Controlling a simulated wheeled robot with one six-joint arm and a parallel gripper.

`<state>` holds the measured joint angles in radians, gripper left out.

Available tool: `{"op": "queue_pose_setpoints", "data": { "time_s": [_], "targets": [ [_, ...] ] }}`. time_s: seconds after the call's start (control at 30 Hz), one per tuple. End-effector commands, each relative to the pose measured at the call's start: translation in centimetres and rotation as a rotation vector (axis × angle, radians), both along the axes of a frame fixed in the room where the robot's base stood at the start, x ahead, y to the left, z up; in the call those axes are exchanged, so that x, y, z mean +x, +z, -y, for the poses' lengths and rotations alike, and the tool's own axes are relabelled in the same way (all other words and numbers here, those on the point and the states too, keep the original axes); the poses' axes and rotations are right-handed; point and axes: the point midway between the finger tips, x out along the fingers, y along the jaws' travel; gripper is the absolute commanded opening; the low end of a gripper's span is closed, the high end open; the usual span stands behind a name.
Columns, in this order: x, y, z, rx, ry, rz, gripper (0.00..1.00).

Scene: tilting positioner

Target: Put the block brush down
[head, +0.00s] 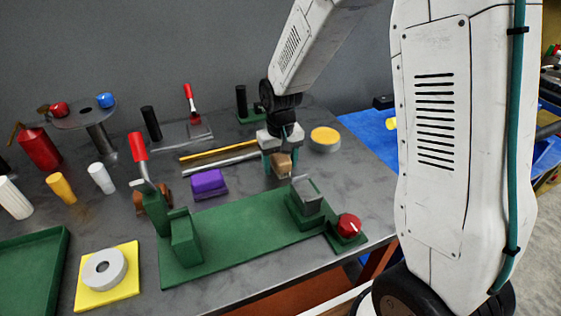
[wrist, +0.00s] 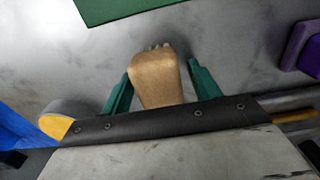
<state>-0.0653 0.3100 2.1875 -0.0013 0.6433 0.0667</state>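The block brush (head: 281,164) is a small tan wooden block with pale bristles. It is low over the grey table beyond the green fixture, apparently resting on it. My gripper (head: 281,168) points down over it, with one teal finger on each side. In the wrist view the brush (wrist: 157,78) lies between the fingers (wrist: 160,75), slightly tilted, bristles at its far end. A narrow gap shows at the right finger; the left finger is very close or touching. The gripper looks open around it. The brush's underside is hidden.
The green fixture (head: 240,240) with clamp blocks lies in front. A purple block (head: 208,184) is to the left, a yellow-topped grey disc (head: 325,138) to the right. Yellow and grey rods (head: 220,151) lie behind left. A red knob (head: 348,226) is near the front edge.

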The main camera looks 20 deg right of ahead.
Motion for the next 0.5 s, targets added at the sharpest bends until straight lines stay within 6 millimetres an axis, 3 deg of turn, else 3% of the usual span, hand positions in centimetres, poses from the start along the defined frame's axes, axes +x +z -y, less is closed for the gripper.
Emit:
{"op": "queue_pose_setpoints", "data": {
  "time_s": [0.23,0.5],
  "targets": [
    [0.1,1.6,0.0,0.000,0.000,0.004,0.61],
    [0.1,7.3,0.0,0.000,0.000,0.006,0.61]
  ]
}}
